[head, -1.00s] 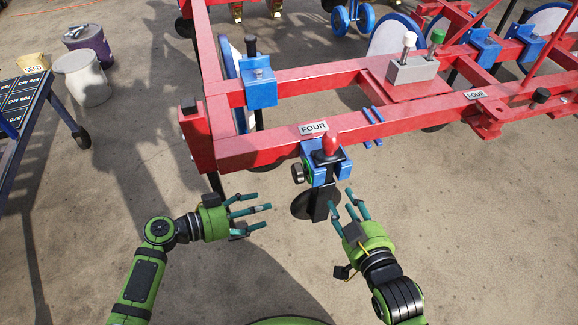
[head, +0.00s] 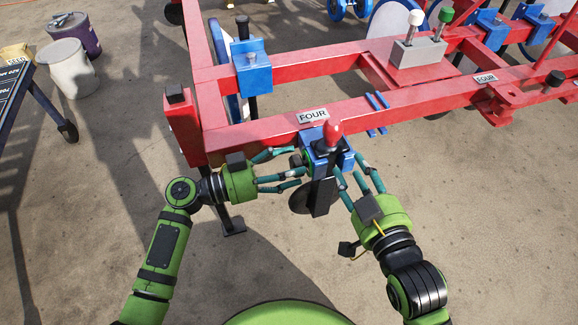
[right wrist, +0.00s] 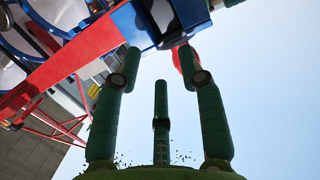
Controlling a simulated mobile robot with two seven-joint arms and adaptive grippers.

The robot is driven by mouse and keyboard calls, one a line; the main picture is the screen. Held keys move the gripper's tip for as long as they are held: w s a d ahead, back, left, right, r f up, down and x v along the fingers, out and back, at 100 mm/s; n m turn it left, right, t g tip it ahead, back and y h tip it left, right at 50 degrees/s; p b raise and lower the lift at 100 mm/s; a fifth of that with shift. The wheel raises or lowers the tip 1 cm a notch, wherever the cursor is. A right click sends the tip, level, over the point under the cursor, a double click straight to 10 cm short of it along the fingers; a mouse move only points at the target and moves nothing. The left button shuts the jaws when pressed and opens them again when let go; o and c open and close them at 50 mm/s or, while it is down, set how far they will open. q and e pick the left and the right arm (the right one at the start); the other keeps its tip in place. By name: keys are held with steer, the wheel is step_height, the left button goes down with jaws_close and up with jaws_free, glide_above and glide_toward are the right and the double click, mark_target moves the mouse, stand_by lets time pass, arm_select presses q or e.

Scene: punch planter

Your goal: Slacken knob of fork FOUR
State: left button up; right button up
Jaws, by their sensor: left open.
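Fork FOUR hangs from the red front beam under the "FOUR" label (head: 312,116). It has a blue clamp (head: 345,160), a red-topped handle (head: 333,130) and a dark shank (head: 322,197). Its small dark side knob (head: 296,160) is on the clamp's left and partly hidden by fingers. My left gripper (head: 295,168) is open, with its fingers spread above and below the knob; contact cannot be told. My right gripper (head: 356,176) is open just right of the clamp. In the right wrist view its spread fingers (right wrist: 160,62) reach toward the blue clamp (right wrist: 150,22).
The red beam (head: 255,134) runs just beyond both grippers, with a red end post (head: 185,125) at its left. A grey block with white and green levers (head: 418,52) sits further back. Buckets (head: 70,70) stand at the far left. The near ground is clear.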

arm_select(q)
steer(key=c, duration=1.1)
steer(key=shift+a+f, duration=0.1)
